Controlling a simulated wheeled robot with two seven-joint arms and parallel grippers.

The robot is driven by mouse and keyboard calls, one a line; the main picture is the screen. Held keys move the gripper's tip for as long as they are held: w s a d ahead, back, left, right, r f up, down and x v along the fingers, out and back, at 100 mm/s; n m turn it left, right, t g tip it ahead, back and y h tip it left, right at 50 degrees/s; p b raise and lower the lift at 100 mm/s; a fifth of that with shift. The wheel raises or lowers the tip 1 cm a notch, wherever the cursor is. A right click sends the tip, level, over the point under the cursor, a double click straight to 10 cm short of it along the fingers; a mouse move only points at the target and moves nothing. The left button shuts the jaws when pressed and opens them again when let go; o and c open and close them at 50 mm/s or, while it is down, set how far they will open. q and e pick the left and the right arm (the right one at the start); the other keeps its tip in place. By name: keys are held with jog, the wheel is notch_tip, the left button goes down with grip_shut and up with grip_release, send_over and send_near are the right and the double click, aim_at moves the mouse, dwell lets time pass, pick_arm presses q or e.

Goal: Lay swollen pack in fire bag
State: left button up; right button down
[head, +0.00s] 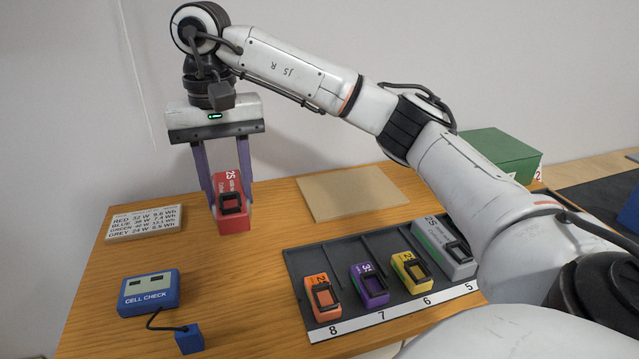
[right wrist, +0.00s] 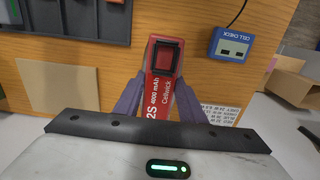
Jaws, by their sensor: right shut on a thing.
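A red pack (head: 233,217) marked 2S with a black square connector hangs between the purple fingers of my right gripper (head: 228,190). The gripper is shut on it, with the pack held over the back left part of the table. The right wrist view shows the red pack (right wrist: 165,88) between both fingers, its label reading 4000 mAh Cellwick. I cannot tell from these frames whether it is swollen. No thing is clearly recognisable as a fire bag. My left gripper is not in view.
A black tray (head: 335,292) at the front right holds orange, purple, yellow and grey packs in numbered slots. A blue cell checker (head: 149,291) stands at left, near a printed card (head: 145,224). A tan board (head: 352,192) lies behind the tray. A green box (head: 500,150) stands back right.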

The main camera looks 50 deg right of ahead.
notch_tip(320, 180, down, 10)
jog(key=shift+r+b, duration=0.1)
jog(key=shift+b, duration=0.35)
jog(key=shift+f, duration=0.2)
jog(key=c, duration=1.2)
grip_release()
jog(key=shift+o, duration=0.2)
